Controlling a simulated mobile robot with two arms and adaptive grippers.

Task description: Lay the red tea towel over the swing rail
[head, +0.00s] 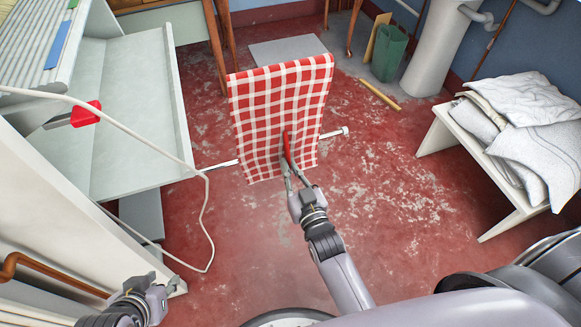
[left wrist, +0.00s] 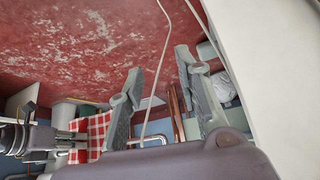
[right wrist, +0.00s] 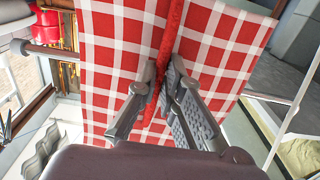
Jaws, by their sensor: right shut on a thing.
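The red and white checked tea towel (head: 262,105) is spread out in the middle of the head view. The swing rail (head: 222,165) is a thin metal bar with a knobbed end, showing on both sides of the towel; the towel hides its middle. I cannot tell whether the towel lies over the rail or in front of it. My right gripper (head: 287,160) is shut on a raised red fold of the towel, also clear in the right wrist view (right wrist: 163,85). My left gripper (head: 152,288) is low at left, away from the towel; its fingers are apart and empty in the left wrist view (left wrist: 158,75).
The white ironer (head: 125,100) with a red handle (head: 86,113) stands at left, a pale cord (head: 205,215) looping beside it. A white bench (head: 462,148) with folded linen (head: 530,110) is at right. A green bin (head: 388,55) stands behind. The red floor between is mostly clear.

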